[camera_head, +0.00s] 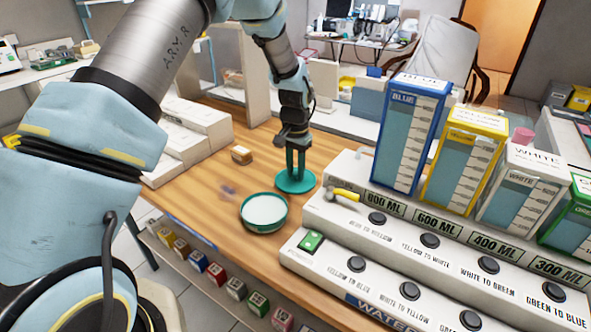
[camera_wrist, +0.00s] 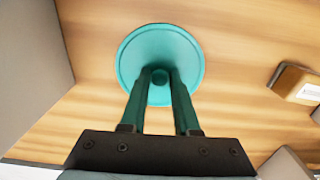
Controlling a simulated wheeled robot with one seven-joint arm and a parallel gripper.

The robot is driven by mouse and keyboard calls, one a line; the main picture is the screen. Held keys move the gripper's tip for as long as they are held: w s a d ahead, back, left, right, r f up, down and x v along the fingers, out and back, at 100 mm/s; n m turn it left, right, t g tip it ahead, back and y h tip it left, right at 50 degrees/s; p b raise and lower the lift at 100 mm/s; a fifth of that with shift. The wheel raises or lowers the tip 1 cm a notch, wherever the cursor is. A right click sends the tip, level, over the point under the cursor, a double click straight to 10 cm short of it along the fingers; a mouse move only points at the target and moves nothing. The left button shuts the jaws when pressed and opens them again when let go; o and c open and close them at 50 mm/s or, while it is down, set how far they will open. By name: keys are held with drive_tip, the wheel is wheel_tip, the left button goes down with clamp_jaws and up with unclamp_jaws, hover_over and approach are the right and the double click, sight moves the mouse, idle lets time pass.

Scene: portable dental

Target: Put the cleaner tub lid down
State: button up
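The cleaner tub lid (camera_head: 296,184) is a round teal disc with a small knob, right of and behind the tub. It also shows in the wrist view (camera_wrist: 160,42). My gripper (camera_head: 296,168) points down over the lid; in the wrist view its two green fingers (camera_wrist: 159,76) close on the knob. The lid is level, at or just above the wooden table; I cannot tell whether it touches. The cleaner tub (camera_head: 264,226) stands uncovered, a teal round tub with white contents.
A small wood-and-white block (camera_head: 241,155) lies behind and left of the lid. The white water dispenser panel (camera_head: 330,235) with buttons stands close on the right. White boxes (camera_head: 195,125) stand at the left. Bare wooden table (camera_head: 205,195) lies left of the tub.

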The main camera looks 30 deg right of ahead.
sight(296, 173)
drive_tip(key=shift+o, duration=1.1)
wheel_tip(296, 173, up, 12)
drive_tip(key=b, duration=0.3)
drive_tip(key=w+a+r+n, duration=0.2)
drive_tip(key=a+n, duration=0.3)
drive_tip(key=a, duration=1.5)
drive_tip(key=s+a+n, duration=0.3)
drive_tip(key=s+a, duration=0.2)
drive_tip(key=a, duration=0.4)
drive_tip(key=s+a+f+n+t, duration=0.1)
drive_tip(key=s+a+n, duration=0.2)
drive_tip(key=a, duration=0.6)
drive_tip(key=shift+s+a+f+t, duration=0.25)
drive_tip(key=shift+s+a+t, duration=0.1)
drive_tip(key=shift+s, duration=0.8)
